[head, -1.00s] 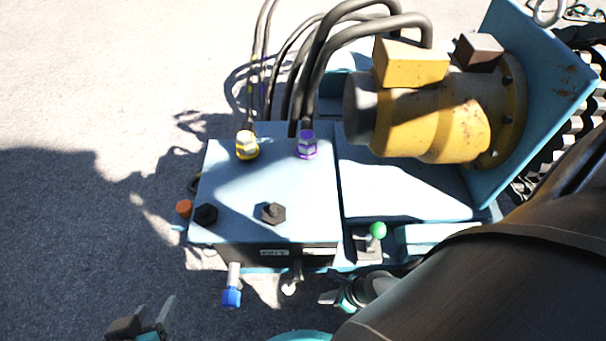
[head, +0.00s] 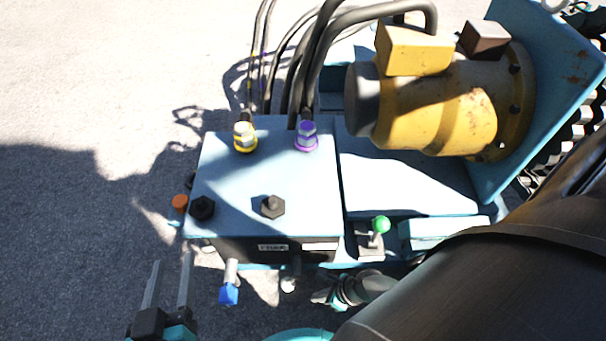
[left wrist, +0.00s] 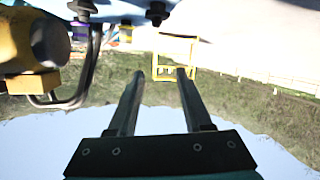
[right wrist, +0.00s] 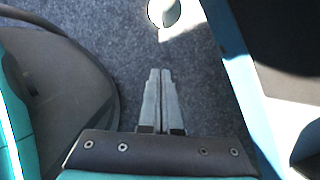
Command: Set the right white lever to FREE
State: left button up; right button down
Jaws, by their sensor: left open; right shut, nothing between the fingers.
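A lever with a white knob (head: 288,285) sticks out from the front of the light blue box, below a small label (head: 273,247). Its white round end also shows at the top of the right wrist view (right wrist: 163,11). My right gripper (head: 320,297) is shut and empty, just right of the white knob with a small gap; my arm partly hides it. Its shut fingers (right wrist: 159,72) point toward the white end. My left gripper (head: 172,256) is open and empty, left of the box front. Its parted fingers show in the left wrist view (left wrist: 160,75). Lever position markings are unreadable.
A blue-knobbed lever (head: 229,293) sits left of the white one. A green-knobbed lever (head: 380,225) stands on the right. The box (head: 240,185) carries black caps and hose fittings; a yellow motor (head: 440,110) is behind. Bare ground lies to the left.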

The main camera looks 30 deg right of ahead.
aim_at(292, 279)
pick_arm(q)
jog(key=shift+s+d+r+n+t+h+b, duration=0.15)
jog(key=shift+s+d+r+t+h+b, duration=0.2)
jog(key=shift+t, duration=0.3)
jog(key=shift+s+d+r+n+t+h+b, duration=0.2)
jog(key=shift+d+r+t+b, duration=0.1)
jog(key=shift+r+t, duration=0.3)
pick_arm(e)
jog(key=shift+w+a+f, duration=0.1)
jog(key=shift+w+a, duration=0.55)
jog(key=shift+w, duration=0.35)
jog(key=shift+w+a+f, duration=0.1)
jog(key=shift+w+a, duration=0.5)
jog(key=shift+w, duration=0.35)
pick_arm(q)
jog(key=shift+f, duration=0.1)
pick_arm(e)
jog(key=shift+a, duration=0.1)
